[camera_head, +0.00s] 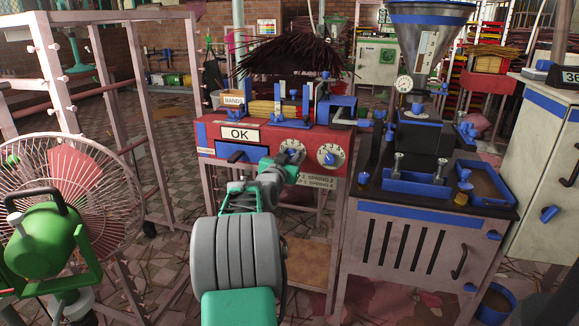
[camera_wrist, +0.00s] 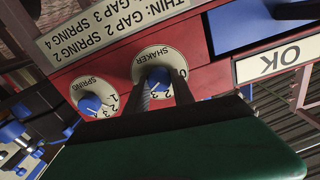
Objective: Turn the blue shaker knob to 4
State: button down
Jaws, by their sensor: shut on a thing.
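The blue shaker knob (camera_wrist: 158,76) sits on a round white dial (camera_wrist: 146,61) marked SHAKER, on the red front of a machine. In the wrist view the dial appears upside down, and my gripper partly covers its numbers. My gripper (camera_wrist: 163,88) is shut on the shaker knob, one dark finger on each side. Which number the knob points to is unclear. In the head view my gripper (camera_head: 294,168) reaches the red panel (camera_head: 212,135) from the front, below the shaker dial (camera_head: 291,147).
The spring dial with its own blue knob (camera_head: 329,158) is close to the right of the shaker dial; it also shows in the wrist view (camera_wrist: 89,103). An OK sign (camera_head: 240,134) is to the left. A blue-trimmed cabinet (camera_head: 417,243) stands right, a green fan (camera_head: 48,236) left.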

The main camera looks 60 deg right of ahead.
jog(key=shift+f+m+b, duration=0.15)
jog(key=shift+m+b, duration=0.65)
jog(key=shift+m, duration=0.1)
jog(key=c, duration=1.1)
grip_release()
jog(key=a, duration=0.2)
jog(key=s+a+p, duration=0.1)
jog(key=a, duration=0.4)
jog(key=shift+s+a, duration=0.15)
jog(key=shift+a, duration=0.2)
